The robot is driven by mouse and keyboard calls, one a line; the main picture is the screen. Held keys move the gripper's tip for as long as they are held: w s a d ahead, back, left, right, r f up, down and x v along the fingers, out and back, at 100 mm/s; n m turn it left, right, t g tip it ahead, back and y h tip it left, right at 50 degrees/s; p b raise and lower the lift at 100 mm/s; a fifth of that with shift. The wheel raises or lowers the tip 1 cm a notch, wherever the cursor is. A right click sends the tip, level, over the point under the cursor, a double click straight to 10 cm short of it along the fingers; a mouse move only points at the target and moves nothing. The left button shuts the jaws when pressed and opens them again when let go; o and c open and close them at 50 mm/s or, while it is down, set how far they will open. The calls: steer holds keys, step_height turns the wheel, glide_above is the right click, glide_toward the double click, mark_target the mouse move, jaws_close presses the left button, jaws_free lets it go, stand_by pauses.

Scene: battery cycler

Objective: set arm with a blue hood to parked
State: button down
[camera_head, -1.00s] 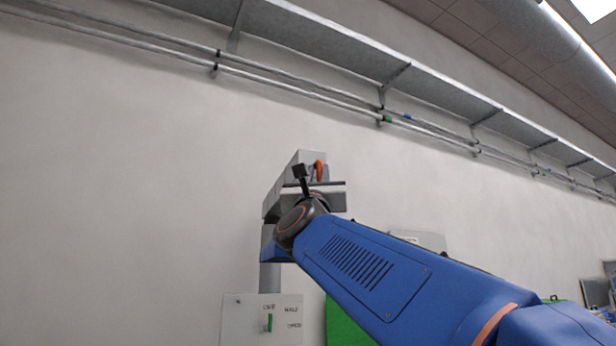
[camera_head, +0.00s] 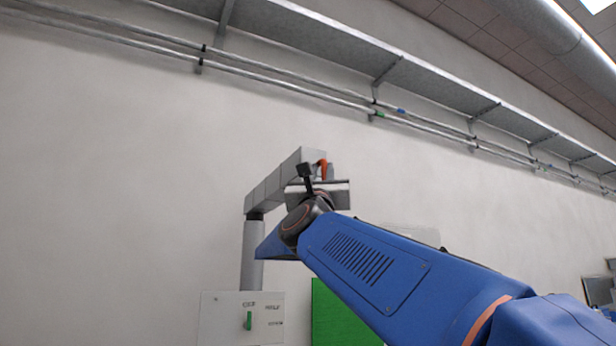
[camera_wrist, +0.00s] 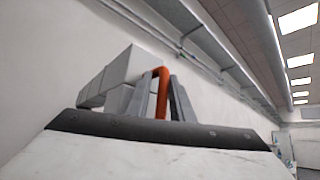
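The jointed grey arm (camera_head: 277,187) runs from a grey post (camera_head: 252,255) toward my gripper; it also shows in the wrist view (camera_wrist: 112,75). An orange handle (camera_head: 323,169) is at its near end. My gripper (camera_head: 313,177) is at this handle. In the wrist view, the handle (camera_wrist: 161,92) stands between my two grey fingers (camera_wrist: 164,100), which appear closed on it. A blue surface (camera_head: 275,245) shows behind my wrist; I cannot tell whether it is the hood or part of my arm.
Pipes (camera_head: 290,83) and a long shelf (camera_head: 330,45) run along the wall above. The wall at left is bare.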

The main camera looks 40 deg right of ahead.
steer(key=c, duration=1.8)
jaws_free()
steer(key=shift+o, duration=0.2)
steer(key=v, duration=1.7)
steer(key=shift+a+f, duration=0.1)
steer(key=shift+f, duration=0.05)
